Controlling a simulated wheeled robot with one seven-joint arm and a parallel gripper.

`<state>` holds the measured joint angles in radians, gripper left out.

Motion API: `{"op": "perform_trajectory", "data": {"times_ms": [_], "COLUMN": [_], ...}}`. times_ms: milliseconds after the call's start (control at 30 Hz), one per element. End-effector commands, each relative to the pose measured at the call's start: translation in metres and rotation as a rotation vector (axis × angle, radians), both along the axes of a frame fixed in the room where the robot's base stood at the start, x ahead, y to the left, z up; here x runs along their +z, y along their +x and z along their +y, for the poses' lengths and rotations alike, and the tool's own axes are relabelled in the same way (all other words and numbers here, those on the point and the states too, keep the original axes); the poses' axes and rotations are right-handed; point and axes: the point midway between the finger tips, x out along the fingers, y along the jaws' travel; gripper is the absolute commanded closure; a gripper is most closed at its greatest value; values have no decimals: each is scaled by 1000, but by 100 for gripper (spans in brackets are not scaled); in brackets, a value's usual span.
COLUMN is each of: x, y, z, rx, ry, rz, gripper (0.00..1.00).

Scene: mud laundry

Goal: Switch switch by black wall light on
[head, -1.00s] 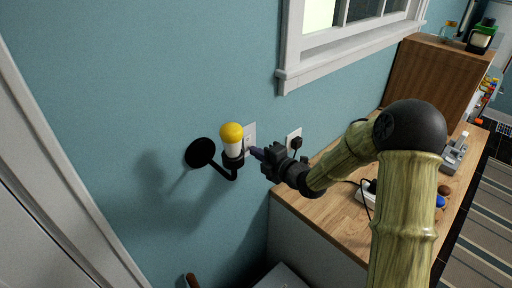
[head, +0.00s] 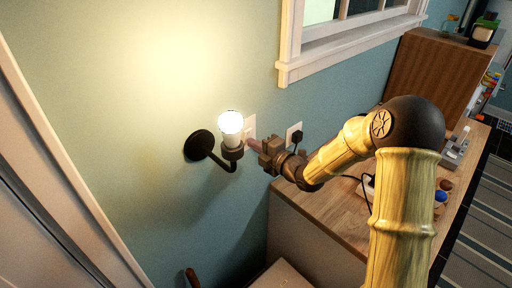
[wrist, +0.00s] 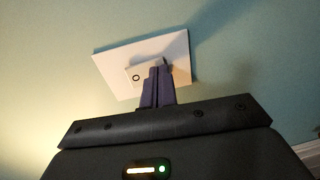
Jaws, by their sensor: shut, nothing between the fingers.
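The black wall light (head: 203,145) is mounted on the blue-green wall, and its bulb (head: 231,122) glows bright white. The white wall switch (head: 250,127) is just right of the bulb, partly hidden by the lamp and my gripper. In the wrist view the switch plate (wrist: 112,62) looks tilted, with a rocker (wrist: 137,76) in its middle. My gripper (head: 252,144) is shut and empty, its fingertips at the plate. In the wrist view the fingertips (wrist: 158,72) overlap the rocker's right part; I cannot tell whether they touch it.
A white outlet with a black plug (head: 295,136) is on the wall right of my gripper. Below is a wooden counter (head: 318,205) with a power strip and small items. A window (head: 345,40) is above; a door frame (head: 60,160) is at left.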

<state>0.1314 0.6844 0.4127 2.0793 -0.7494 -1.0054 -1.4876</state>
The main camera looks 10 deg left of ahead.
Motion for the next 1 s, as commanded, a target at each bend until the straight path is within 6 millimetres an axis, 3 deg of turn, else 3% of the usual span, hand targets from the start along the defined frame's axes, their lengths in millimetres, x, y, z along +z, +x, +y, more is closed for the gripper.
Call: {"op": "perform_trajectory", "data": {"times_ms": [167,367,800,1000], "x": [-3,-9,-18,-18], "y": [-4,-16,-71,-83], "z": [-5,-25,-85,-100], "rx": [1,0,7,8], "ry": [-1,-1,-1,0], "rz": [-1,-2,-1,-2], "gripper": [100,100,100,100]}}
